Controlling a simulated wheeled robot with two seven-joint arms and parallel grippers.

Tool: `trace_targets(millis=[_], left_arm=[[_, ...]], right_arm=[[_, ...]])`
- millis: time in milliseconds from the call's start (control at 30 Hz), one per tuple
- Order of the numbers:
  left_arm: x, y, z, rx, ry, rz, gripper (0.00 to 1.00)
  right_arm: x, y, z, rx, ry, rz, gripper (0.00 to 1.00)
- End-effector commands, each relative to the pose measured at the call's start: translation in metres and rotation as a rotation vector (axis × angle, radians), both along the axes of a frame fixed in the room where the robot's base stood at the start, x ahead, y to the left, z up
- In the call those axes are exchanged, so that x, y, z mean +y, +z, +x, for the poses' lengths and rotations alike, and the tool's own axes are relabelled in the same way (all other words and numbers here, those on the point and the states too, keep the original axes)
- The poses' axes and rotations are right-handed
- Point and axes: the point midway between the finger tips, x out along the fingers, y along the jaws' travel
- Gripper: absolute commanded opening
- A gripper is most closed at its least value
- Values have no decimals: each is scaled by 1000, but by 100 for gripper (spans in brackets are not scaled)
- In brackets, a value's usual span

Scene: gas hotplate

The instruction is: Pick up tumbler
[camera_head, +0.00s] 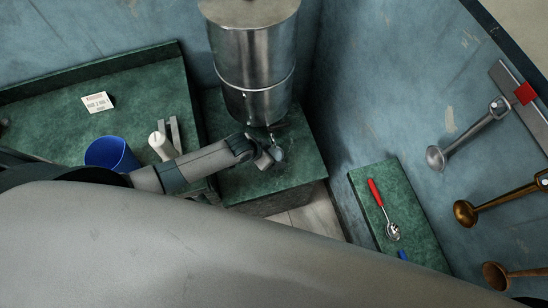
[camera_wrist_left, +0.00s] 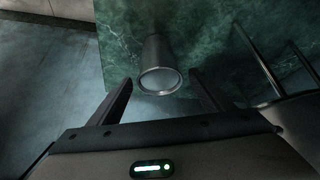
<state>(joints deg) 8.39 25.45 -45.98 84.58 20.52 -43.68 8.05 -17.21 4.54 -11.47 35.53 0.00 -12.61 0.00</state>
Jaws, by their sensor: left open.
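The tumbler (camera_wrist_left: 157,55) is a grey cup with a pale round end facing the left wrist camera. It is over the green marbled counter and shows between and just past the fingertips of my left gripper (camera_wrist_left: 163,88). The gripper is open, with a finger on each side and gaps visible. In the head view, my left gripper (camera_head: 265,153) is at the green block below the metal cylinder. A small shiny part of what looks like the tumbler (camera_head: 279,150) shows at its fingers, mostly hidden. My right gripper is not in view.
A large metal cylinder (camera_head: 256,62) hangs or stands close above the gripper. A blue cup (camera_head: 112,153), white card (camera_head: 98,102) and white object (camera_head: 163,146) are at left. A red-handled spoon (camera_head: 384,208) lies on the right green shelf. Ladles (camera_head: 470,133) hang on the right wall.

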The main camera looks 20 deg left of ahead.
Motion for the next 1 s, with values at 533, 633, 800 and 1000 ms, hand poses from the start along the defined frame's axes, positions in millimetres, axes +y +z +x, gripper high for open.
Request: trace_targets(millis=[533, 633, 800, 1000], left_arm=[[0, 0, 0, -1, 0, -1, 59], [0, 0, 0, -1, 0, -1, 35], [0, 0, 1, -2, 0, -1, 0], [0, 1, 1, -2, 0, -1, 0]], right_arm=[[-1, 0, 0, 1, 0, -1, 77], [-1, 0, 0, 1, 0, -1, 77], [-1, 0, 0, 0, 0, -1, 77], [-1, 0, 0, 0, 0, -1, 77]])
